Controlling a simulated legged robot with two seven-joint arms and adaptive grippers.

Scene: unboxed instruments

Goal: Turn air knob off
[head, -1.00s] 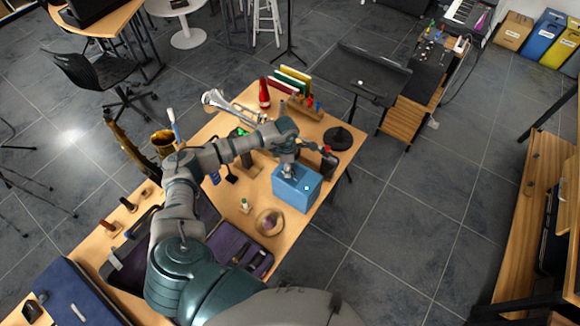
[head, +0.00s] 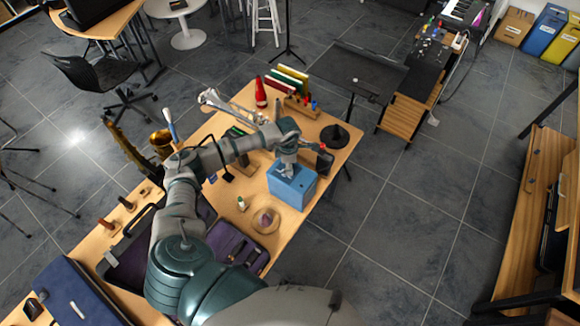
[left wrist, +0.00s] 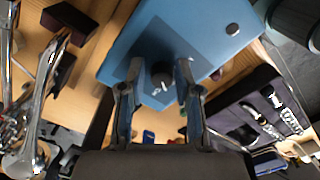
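A blue box (head: 291,188) with small controls on its face sits near the right edge of the wooden table. My left gripper (head: 286,171) is right over it, pointing down. In the left wrist view the box (left wrist: 150,38) lies under the gripper (left wrist: 159,72). The two fingers are apart, one on each side of a dark round knob (left wrist: 161,78). I cannot tell whether the fingers touch the knob. No label on either knob is readable. My right gripper is not in view.
A trumpet (head: 230,104), a red cone-shaped object (head: 261,92) and an open dark case (head: 238,250) are on the table. A round wooden dish (head: 265,220) is close to the box. A black music stand (head: 356,72) stands behind. The floor at right is clear.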

